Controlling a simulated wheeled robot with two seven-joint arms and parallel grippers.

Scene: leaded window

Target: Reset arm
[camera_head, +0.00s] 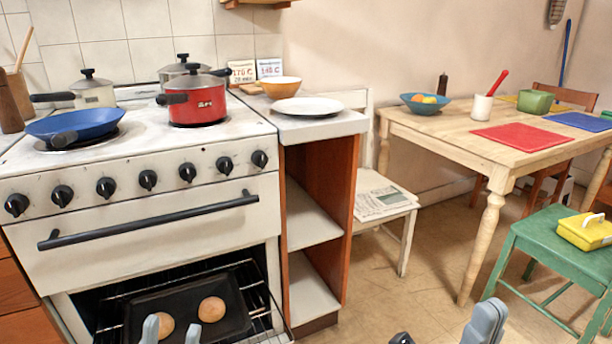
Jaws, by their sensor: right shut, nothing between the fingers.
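My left gripper (171,331) is at the bottom edge, in front of the oven. Its two grey fingertips stand apart, so it is open. A round bun (165,322) shows partly behind and between these fingertips, and I see no grip on it. My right gripper (485,324) is at the bottom right, over the floor. Only the finger ends of both grippers are in view; the rest is below the frame.
The stove's lower opening (70,306) holds a black tray (225,331) with another bun (212,309) on it. A shelf unit (315,215) adjoins the stove. A white chair (385,193), wooden table (440,128) and green chair (560,243) stand right. Floor (385,290) between is clear.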

